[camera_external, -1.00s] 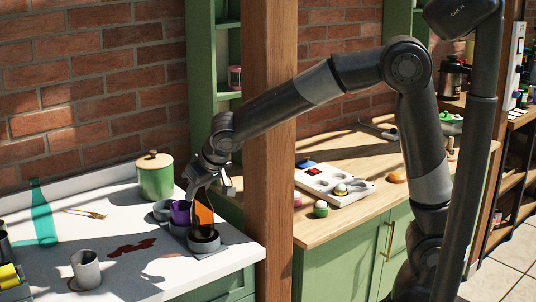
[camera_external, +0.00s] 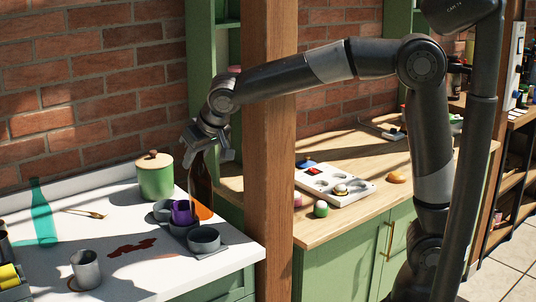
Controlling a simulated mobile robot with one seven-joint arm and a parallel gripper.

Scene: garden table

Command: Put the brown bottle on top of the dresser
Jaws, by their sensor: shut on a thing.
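The brown bottle (camera_external: 200,183) is upright and held at its neck by my gripper (camera_external: 203,150), which is shut on it. The bottle is raised above the group of grey cups at the right end of the white counter. Its lower part glows orange in the light, and its base is partly hidden behind the purple cup. The white-topped dresser (camera_external: 125,275) with green drawers fills the lower left. The wood-topped green dresser (camera_external: 350,222) stands to the right, past a wooden post. I cannot tell which one the task means.
Grey cups (camera_external: 204,239) and a purple cup (camera_external: 182,213) stand just below the bottle. The wooden post (camera_external: 270,150) rises close to its right. A green canister (camera_external: 155,177) stands at the left. A white tray (camera_external: 333,184) and small balls lie on the wood top.

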